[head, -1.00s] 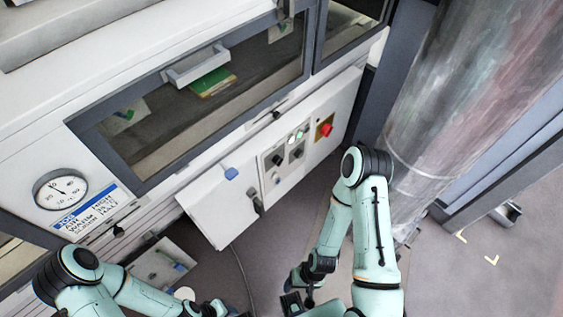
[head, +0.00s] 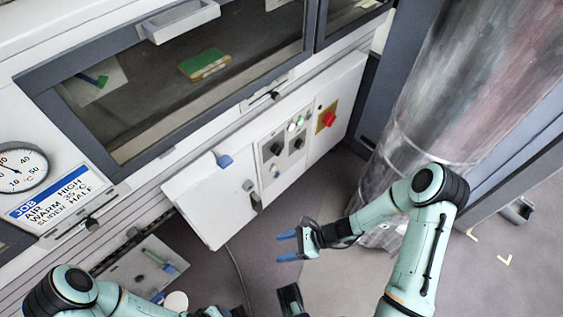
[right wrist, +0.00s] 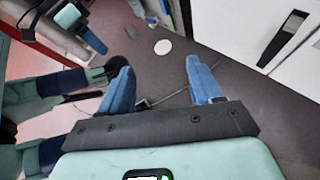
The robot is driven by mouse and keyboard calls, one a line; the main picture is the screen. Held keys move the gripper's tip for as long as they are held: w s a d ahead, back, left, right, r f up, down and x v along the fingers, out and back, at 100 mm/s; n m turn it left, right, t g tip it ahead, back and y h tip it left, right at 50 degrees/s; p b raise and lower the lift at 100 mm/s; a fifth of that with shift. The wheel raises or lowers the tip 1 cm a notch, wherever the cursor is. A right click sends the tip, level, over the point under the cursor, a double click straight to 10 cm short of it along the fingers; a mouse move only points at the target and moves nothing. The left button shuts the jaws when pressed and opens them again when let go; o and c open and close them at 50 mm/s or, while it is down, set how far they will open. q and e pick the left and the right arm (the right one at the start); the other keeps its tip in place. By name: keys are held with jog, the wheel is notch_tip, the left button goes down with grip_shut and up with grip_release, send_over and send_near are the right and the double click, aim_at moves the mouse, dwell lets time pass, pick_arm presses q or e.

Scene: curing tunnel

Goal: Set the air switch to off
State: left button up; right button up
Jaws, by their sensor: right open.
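The white control panel (head: 325,150) carries two dark rotary knobs, a left one (head: 276,148) and a right one (head: 298,143), and a dark lever (head: 254,198) lower left. No label is readable, so I cannot tell which is the air switch or its setting. A dark handle (right wrist: 285,38) on a white face shows in the right wrist view. My right gripper (head: 287,245) is open and empty, below the panel and apart from it. Its blue fingers (right wrist: 163,88) are spread. My left gripper (right wrist: 82,28) shows at the upper left, its blue fingers apart.
A red button (head: 327,120) and lit lamps (head: 296,124) sit on the panel. A job card (head: 55,198) reads AIR HIGH, WARM 35°C, SLIDER HALF. A gauge (head: 20,167) is beside it. A large metal duct (head: 425,110) stands right. A cable (head: 238,270) hangs to the floor.

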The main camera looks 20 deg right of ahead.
jog(key=w+d+r+m+t+b, duration=0.3)
jog(key=w+d+m+t, duration=0.4)
jog(key=w, duration=0.3)
jog(key=m+t+h+b, duration=0.2)
jog(key=m+t+h, duration=0.2)
jog(key=t, duration=0.2)
send_near(277, 150)
pick_arm(q)
jog(key=w+a+f+t+y+b, duration=0.1)
jog(key=w+a+f+t+b, duration=0.1)
jog(key=w+f, duration=0.5)
jog(key=shift+w+a+f+n+t+b, duration=0.4)
jog(key=shift+a+f, duration=0.35)
jog(key=shift+f, duration=0.5)
pick_arm(e)
jog(key=f+x, duration=0.1)
jog(key=x, duration=0.7)
jog(key=shift+w+d+f, duration=0.2)
jog(key=shift+w+d, duration=0.1)
jog(key=shift+w, duration=0.05)
pick_arm(q)
jog(key=shift+s, duration=0.1)
pick_arm(e)
jog(key=c, duration=1)
